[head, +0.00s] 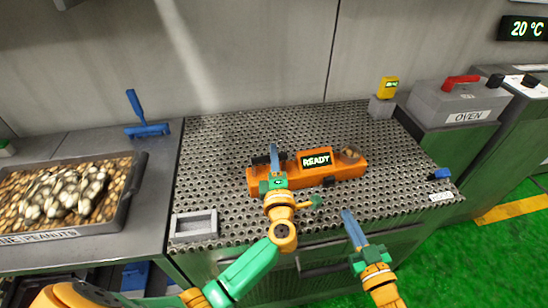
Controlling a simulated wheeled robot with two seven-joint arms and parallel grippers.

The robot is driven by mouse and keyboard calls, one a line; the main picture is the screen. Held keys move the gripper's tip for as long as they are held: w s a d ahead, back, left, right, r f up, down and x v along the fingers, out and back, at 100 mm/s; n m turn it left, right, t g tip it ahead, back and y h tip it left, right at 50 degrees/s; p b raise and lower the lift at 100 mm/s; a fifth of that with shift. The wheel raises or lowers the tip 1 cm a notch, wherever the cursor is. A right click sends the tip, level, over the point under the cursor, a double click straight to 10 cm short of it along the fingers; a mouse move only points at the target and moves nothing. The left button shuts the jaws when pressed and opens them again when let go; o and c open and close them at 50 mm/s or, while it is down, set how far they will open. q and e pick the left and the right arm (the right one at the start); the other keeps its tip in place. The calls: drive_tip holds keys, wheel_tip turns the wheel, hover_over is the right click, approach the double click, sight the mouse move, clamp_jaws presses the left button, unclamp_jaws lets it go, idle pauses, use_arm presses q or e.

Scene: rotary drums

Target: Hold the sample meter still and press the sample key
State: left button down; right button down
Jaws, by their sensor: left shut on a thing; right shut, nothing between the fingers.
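The sample meter (343,172) is a long orange box on the perforated metal table, with a lit display (317,160) reading READY. My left gripper (274,152) is shut on the meter near its left end, by a black part; its fingers hide some of that end. A small dark piece (329,181) is on the meter's front below the display, and a round brownish part (350,154) is on its right end. I cannot tell which is the sample key. My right gripper (348,215) is shut and empty, apart from the meter, at lower right near the table's front edge.
The perforated table (225,150) is clear around the meter. A shallow grey tray (194,226) is at its front left, a small yellow device (387,88) at the back right, a blue item (440,174) at the right edge. A peanut tray (125,205) stands left, the oven (455,105) right.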

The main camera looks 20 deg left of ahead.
sight(329, 181)
idle(0.6)
